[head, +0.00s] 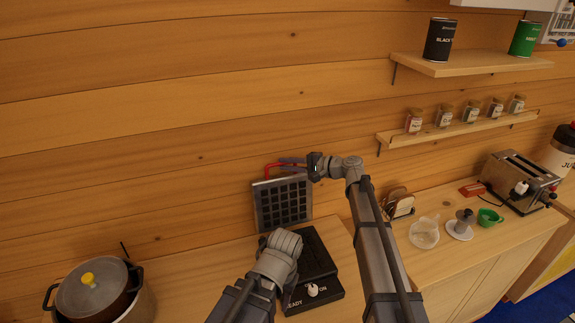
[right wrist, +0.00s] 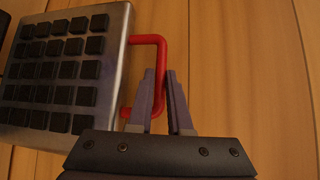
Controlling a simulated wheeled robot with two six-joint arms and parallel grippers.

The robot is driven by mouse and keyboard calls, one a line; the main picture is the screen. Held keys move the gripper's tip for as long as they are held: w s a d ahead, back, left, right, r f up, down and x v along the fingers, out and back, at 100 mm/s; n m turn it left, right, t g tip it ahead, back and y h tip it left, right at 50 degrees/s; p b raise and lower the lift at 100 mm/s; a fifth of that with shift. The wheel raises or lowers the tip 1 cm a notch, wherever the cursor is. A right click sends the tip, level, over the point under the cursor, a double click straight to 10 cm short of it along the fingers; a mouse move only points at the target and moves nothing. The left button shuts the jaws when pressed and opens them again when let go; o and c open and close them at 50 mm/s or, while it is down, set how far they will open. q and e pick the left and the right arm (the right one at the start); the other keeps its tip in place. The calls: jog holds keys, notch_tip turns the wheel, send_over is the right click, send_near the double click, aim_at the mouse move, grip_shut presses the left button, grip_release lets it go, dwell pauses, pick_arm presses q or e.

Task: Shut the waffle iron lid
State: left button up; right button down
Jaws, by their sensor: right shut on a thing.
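The waffle iron's dark base (head: 322,292) sits on the counter with a white knob at its front. Its lid (head: 283,203) stands open and upright at the back, the gridded plate facing me; the plate also shows in the right wrist view (right wrist: 62,68). A red handle (head: 268,168) sticks out from the lid's top edge. My right gripper (head: 290,161) is shut on the red handle (right wrist: 163,58), with its fingers (right wrist: 161,78) on either side of the bar. My left gripper (head: 283,243) is in front of the lid, over the base's left part; its fingers are hidden.
A lidded pot (head: 92,288) stands at the left. To the right are a toast rack (head: 400,205), a clear bowl (head: 424,233), a green cup (head: 489,217) and a toaster (head: 518,180). Shelves (head: 460,128) with jars and tins hang on the log wall.

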pick_arm(q)
jog(key=shift+f, duration=0.1)
pick_arm(e)
jog(key=shift+s, duration=0.1)
dwell(0.6)
pick_arm(q)
notch_tip(320, 180, down, 10)
jog(key=b, duration=1)
jog(key=shift+f+b, duration=0.25)
jog(key=shift+b, duration=0.15)
pick_arm(e)
jog(key=s+d+f+n+t+y, duration=0.1)
jog(key=s+d+y, duration=0.1)
jog(key=s, duration=0.5)
jog(key=s+d+f+n+y, duration=0.1)
jog(key=s+d+n, duration=0.1)
jog(key=s+d, duration=0.2)
jog(key=shift+s+f+n+t+y, duration=0.3)
jog(key=shift+s+f+t+y, duration=0.1)
jog(key=shift+s, duration=1.45)
jog(key=shift+d, duration=0.1)
jog(key=c, duration=1.3)
grip_release()
jog(key=shift+o, duration=0.9)
jog(key=shift+w+f, duration=0.1)
jog(key=shift+w, duration=0.05)
